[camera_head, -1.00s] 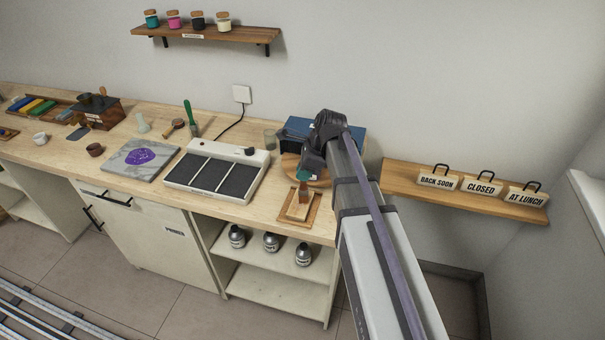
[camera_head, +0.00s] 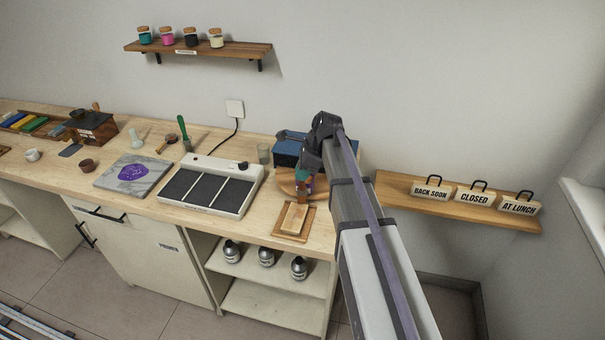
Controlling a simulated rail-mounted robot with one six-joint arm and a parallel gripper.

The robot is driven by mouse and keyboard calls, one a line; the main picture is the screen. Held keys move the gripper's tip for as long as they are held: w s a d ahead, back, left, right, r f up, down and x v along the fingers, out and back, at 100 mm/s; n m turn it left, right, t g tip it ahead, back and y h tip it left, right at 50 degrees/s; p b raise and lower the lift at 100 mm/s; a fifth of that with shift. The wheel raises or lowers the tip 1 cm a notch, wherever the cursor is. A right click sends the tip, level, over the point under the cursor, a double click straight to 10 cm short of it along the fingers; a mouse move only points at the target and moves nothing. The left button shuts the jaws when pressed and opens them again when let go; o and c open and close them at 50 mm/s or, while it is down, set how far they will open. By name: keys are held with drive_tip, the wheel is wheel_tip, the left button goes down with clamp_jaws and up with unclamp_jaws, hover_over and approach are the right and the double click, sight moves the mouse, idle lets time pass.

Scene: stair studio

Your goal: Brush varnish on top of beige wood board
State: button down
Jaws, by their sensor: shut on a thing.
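The beige wood board (camera_head: 294,217) lies flat on a larger brown board (camera_head: 279,230) near the bench's front right edge. My gripper (camera_head: 307,174) is shut on a small brush (camera_head: 304,187), with teal and reddish-brown parts showing. It holds the brush just behind the beige board, in front of a round wooden board (camera_head: 285,184). The fingers and the brush's grip are small and partly hidden by my arm. I cannot tell whether the brush tip touches anything, or whether varnish is on the beige board.
A white panel device (camera_head: 247,187) stands to the left of the boards. A glass (camera_head: 263,153) and a blue box (camera_head: 288,149) stand behind. A shelf with signs (camera_head: 395,195) is on the right. Several bottles (camera_head: 266,257) sit below the bench.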

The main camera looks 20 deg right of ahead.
drive_tip(key=shift+w+a+f, duration=0.1)
drive_tip(key=shift+w+a, duration=0.05)
drive_tip(key=shift+a, duration=0.1)
drive_tip(key=shift+s+a, duration=3.55)
drive_tip(key=shift+s, duration=1.8)
drive_tip(key=shift+w+d, duration=1.1)
drive_tip(key=shift+w, duration=0.8)
drive_tip(key=shift+w+d, duration=1.05)
drive_tip(key=shift+w, duration=0.8)
drive_tip(key=shift+w+d, duration=1.1)
drive_tip(key=shift+w, duration=0.8)
wheel_tip(320, 180, up, 6)
drive_tip(key=p, duration=0.6)
